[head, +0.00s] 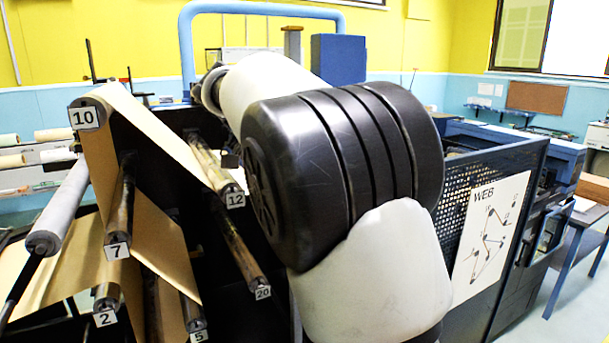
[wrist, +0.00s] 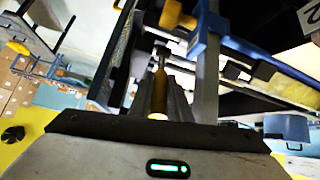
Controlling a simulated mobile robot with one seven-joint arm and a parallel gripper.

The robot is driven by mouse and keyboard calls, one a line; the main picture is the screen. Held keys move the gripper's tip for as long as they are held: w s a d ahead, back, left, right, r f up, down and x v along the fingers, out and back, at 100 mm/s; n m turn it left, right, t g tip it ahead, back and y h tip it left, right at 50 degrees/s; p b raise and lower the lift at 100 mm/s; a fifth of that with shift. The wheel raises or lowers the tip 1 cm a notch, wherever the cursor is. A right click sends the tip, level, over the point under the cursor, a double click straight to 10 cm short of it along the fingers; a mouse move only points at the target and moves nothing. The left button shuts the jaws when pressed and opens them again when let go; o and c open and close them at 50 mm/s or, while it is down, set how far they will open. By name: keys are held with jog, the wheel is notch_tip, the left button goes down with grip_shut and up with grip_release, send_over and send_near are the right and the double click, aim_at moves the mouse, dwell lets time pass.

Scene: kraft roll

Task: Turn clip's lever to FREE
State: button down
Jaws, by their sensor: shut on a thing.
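In the wrist view my gripper (wrist: 168,85) has its narrow grey fingers close together. They are shut on a slim yellow-brown handle (wrist: 158,92), which looks like the clip's lever. Its far end and its join to the clip are unclear. A blue clip-like block (wrist: 206,28) sits on a grey bar just beyond the fingertips, with a yellow piece to its left. I can read no FREE mark, and the lever's setting cannot be told. In the head view my own arm covers the gripper and the clip.
The web machine carries numbered rollers such as roller 10 (head: 87,116) and roller 12 (head: 215,165), with brown kraft paper (head: 150,125) over them. A perforated panel with a WEB chart (head: 488,235) stands right of my arm. A blue tube frame (head: 262,9) rises behind. Open floor shows at far right.

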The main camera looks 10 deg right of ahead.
jog(key=shift+w+d+r+g+y+p, duration=0.15)
jog(key=shift+d+y+p, duration=0.2)
jog(key=shift+y+p, duration=0.05)
jog(key=shift+w+d+r+g+y+p, duration=0.1)
jog(key=shift+d+r+g+y+p, duration=0.05)
jog(key=shift+d+y+p, duration=0.2)
jog(key=c, duration=1.6)
grip_release()
jog(key=shift+c, duration=0.2)
jog(key=p+v, duration=0.2)
jog(key=v, duration=1.5)
jog(key=shift+r, duration=0.3)
jog(key=shift+d, duration=0.1)
jog(key=shift+c, duration=0.2)
